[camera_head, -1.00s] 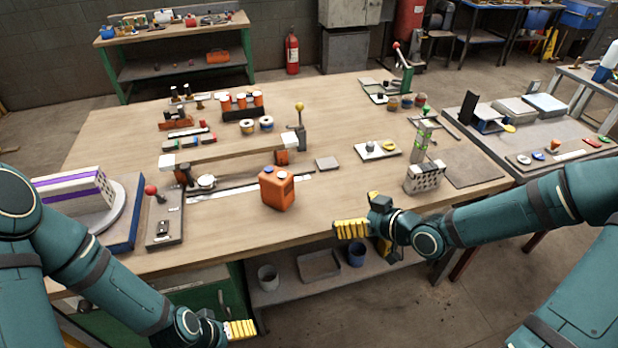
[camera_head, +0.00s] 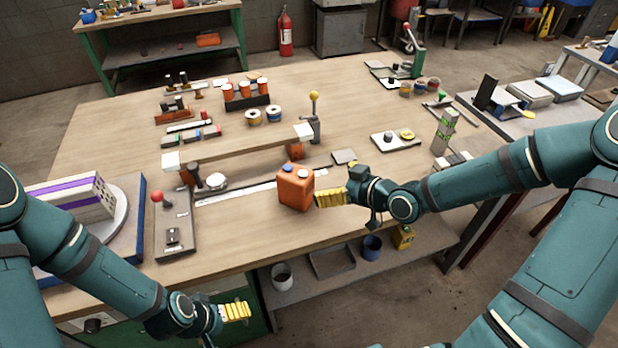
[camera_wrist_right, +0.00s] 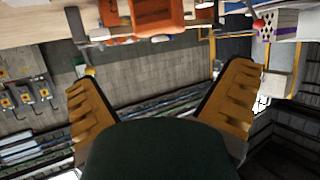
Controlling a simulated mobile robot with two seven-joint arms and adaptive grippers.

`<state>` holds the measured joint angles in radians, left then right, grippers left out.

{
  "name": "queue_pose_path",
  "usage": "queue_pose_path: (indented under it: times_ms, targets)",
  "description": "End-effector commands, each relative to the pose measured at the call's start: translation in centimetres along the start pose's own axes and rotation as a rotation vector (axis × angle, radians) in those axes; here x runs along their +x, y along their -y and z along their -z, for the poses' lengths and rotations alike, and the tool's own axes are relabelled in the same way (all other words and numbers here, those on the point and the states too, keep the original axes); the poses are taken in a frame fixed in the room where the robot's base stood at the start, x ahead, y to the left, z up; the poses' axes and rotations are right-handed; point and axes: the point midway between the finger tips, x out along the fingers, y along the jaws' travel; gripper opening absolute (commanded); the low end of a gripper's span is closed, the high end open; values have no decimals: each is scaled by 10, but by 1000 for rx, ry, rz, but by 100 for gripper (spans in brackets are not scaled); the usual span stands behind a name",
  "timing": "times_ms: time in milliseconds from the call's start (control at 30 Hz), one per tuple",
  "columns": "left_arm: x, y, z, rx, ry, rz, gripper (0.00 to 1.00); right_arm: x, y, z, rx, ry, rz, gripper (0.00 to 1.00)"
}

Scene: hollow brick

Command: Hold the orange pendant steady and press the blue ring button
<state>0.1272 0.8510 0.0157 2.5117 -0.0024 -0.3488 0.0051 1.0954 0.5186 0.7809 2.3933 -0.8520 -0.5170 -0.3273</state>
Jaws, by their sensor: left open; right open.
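The orange pendant (camera_head: 296,188) stands upright near the front edge of the wooden table. Its top carries a blue ring button (camera_head: 287,168) and a pale button (camera_head: 303,173). My right gripper (camera_head: 328,198) is open, close to the pendant's right side; whether it touches cannot be told. In the right wrist view, the open fingers (camera_wrist_right: 160,80) are spread with nothing between them, and the orange pendant (camera_wrist_right: 157,14) appears at the top edge, beyond the tips. My left gripper (camera_head: 238,312) is open and empty, low in front of the table edge.
A grey panel with a red-knobbed lever (camera_head: 173,228) stands left of the pendant. The table front beside the pendant is mostly clear.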

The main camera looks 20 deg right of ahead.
Motion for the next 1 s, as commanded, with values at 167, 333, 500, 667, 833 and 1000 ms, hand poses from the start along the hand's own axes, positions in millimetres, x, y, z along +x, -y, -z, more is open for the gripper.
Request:
queue_pose_path:
  times_ms: [167,333,500,667,833,1000]
  targets:
    - [14,6,1,1,-6,0,92,35,1,-2,-1,-2,4,100]
    - [22,8,3,1,-11,1,92,65,1,-2,1,-1,3,100]
    - [27,10,3,2,-14,1,92,88,0,-1,0,-1,1,100]
    - [29,11,4,2,-16,1,92,100,0,-1,0,0,1,100]
    - [30,11,4,2,-16,1,92,104,0,0,0,1,0,100]
    - [29,11,4,2,-16,1,92,104,0,0,0,1,-1,100]
